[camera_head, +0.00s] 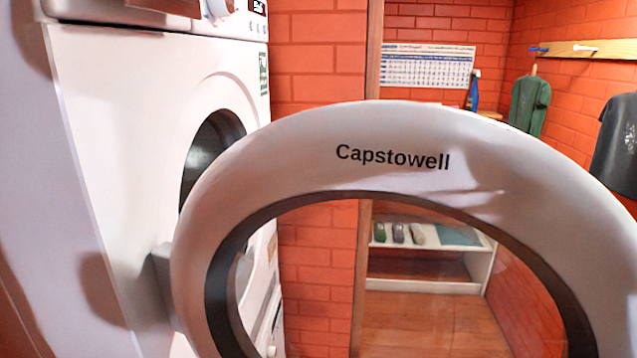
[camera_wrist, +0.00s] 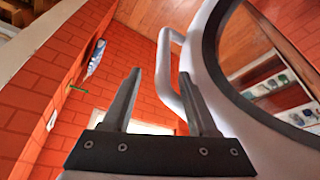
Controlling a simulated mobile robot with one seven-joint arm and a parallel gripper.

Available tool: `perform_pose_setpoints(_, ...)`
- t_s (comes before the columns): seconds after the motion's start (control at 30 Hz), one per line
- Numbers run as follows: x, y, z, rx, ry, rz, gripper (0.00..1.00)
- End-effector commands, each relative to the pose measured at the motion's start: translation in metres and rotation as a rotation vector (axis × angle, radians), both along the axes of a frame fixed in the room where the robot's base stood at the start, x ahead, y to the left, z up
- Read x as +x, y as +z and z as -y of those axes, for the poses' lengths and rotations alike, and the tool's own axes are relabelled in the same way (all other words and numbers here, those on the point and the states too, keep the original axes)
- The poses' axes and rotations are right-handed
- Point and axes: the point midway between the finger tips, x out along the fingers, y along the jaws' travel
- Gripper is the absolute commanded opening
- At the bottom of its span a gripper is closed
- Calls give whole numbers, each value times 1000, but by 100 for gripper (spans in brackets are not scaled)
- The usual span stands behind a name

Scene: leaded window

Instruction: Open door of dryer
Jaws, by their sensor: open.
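The white dryer (camera_head: 120,110) stands at the left in the head view. Its round white door (camera_head: 490,140), marked "Capstowell", is swung wide open on its hinge (camera_head: 161,285) and fills the front of the view. Part of the dark drum opening shows behind the door ring. In the wrist view, the door ring (camera_wrist: 205,85) with its dark inner rim is at the right, and a white bar handle (camera_wrist: 162,75) stands off it. My gripper (camera_wrist: 160,74) is open, with the handle showing between its fingers, nearer the right one. I cannot tell whether they touch. My gripper is not in the head view.
A red brick wall (camera_head: 315,80) is behind the dryer. Through the door ring a low white shelf (camera_head: 430,287) with shoes shows on the wooden floor (camera_head: 430,325). Clothes hang from a wooden rack (camera_head: 590,48) at the right.

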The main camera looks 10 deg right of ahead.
Motion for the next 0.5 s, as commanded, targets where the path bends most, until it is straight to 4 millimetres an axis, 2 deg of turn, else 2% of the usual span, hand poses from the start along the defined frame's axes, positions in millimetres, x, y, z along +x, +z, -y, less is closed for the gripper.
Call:
perform_pose_setpoints(0.03, -11, 21, -1, -27, -2, 26, 53)
perform_pose_setpoints(0.3, -70, 55, -1, -31, -11, 30, 55)
perform_pose_setpoints(0.5, -100, 71, -2, -23, -8, 23, 53)
